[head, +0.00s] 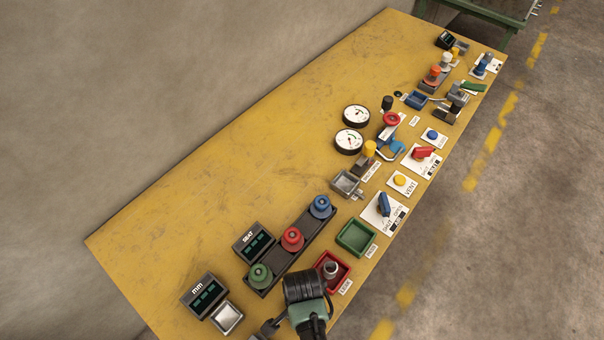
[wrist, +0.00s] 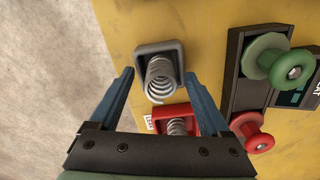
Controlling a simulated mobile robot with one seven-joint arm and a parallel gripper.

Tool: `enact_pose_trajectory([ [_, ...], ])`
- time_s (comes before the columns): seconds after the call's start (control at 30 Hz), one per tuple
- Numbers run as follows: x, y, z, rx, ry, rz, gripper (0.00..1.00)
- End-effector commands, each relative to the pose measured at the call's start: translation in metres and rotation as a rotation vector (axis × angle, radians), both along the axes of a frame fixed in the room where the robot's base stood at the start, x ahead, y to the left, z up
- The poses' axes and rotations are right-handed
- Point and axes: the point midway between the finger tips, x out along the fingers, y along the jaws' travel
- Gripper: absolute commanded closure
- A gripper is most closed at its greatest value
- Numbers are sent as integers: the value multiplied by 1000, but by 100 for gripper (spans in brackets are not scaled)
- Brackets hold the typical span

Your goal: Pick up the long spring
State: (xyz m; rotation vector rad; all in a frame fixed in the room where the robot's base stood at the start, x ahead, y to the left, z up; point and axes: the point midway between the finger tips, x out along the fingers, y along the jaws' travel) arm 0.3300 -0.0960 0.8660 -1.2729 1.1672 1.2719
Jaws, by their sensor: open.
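In the wrist view a coiled metal spring (wrist: 160,82) stands in a grey square holder (wrist: 174,45), its coils pointing toward the camera. My gripper (wrist: 159,75) is open, with one blue finger on each side of this spring and holder; no grip shows. A second spring (wrist: 178,127) sits in a red tray (wrist: 196,112), partly hidden by the gripper body. The red tray also shows in the head view (head: 345,273), with a grey piece in it. Which spring is longer I cannot tell for sure. In the head view my arm end hides the area around the grey holder.
A dark rack with green (head: 260,275), red (head: 292,238) and blue (head: 320,206) spools stands beside the red tray. The bench's wall side is mostly clear.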

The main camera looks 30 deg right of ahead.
Motion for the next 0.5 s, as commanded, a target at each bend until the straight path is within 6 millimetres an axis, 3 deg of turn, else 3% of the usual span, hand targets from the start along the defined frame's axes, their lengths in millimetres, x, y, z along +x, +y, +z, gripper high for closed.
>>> enact_pose_trajectory([
  [0.1,0,0,0,0,0,0,23],
  [0.5,0,0,1,0,0,0,95],
])
